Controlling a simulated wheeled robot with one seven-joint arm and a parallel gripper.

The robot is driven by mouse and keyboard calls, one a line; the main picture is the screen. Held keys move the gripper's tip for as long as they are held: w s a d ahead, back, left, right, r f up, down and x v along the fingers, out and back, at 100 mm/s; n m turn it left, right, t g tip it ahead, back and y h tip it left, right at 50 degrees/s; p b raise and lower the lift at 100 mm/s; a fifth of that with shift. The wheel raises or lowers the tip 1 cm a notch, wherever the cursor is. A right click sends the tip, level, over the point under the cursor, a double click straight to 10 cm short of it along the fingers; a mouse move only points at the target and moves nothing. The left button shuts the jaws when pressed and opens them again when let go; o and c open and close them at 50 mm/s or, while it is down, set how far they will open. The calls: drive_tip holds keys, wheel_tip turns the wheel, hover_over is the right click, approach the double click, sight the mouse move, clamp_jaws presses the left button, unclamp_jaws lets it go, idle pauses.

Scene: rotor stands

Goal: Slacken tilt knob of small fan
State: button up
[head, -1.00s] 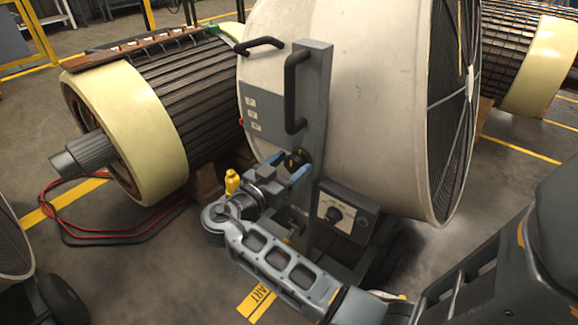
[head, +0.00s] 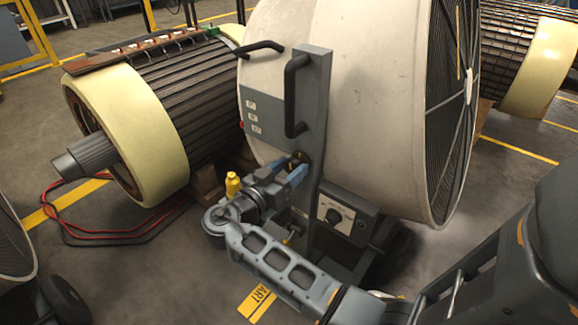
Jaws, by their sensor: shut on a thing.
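A large off-white drum fan (head: 370,90) with a dark grille stands in the middle on a grey upright (head: 313,100). A dark round tilt knob (head: 305,159) sits on this upright, about level with the drum's lower part. My gripper (head: 294,168) has come to the knob from the lower left, and its blue-grey fingers are shut on it. The fingers partly cover the knob, so its turn cannot be read. Another fan (head: 12,245) is cut off at the left edge.
A control box with a dial (head: 336,214) sits just below and right of my gripper. Black handles (head: 291,95) stick out above it. A yellow bottle-like thing (head: 232,183) stands close at the left. A rotor (head: 150,120) lies behind, with red and black cables (head: 90,238) on the floor.

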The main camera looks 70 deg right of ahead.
drive_tip(key=n+p, duration=0.3)
drive_tip(key=n, duration=0.1)
drive_tip(key=shift+w+r, duration=0.1)
drive_tip(key=shift+r, duration=0.05)
drive_tip(key=n+p, duration=0.3)
drive_tip(key=n, duration=0.2)
drive_tip(key=shift+w+p, duration=0.1)
drive_tip(key=shift+p, duration=0.2)
drive_tip(key=n+p, duration=0.1)
drive_tip(key=n, duration=0.1)
drive_tip(key=n+p, duration=0.2)
drive_tip(key=shift+f+n, duration=0.2)
drive_tip(key=shift+n, duration=0.1)
drive_tip(key=shift+f+n+p, duration=0.15)
drive_tip(key=shift+n+p, duration=0.55)
drive_tip(key=shift+n, duration=0.4)
drive_tip(key=shift+f+n+p, duration=0.1)
drive_tip(key=shift+n+p, duration=0.55)
drive_tip(key=shift+n, duration=0.45)
drive_tip(key=o, duration=1.1)
drive_tip(key=shift+c, duration=0.2)
drive_tip(key=v, duration=0.7)
drive_tip(key=shift+a, duration=0.35)
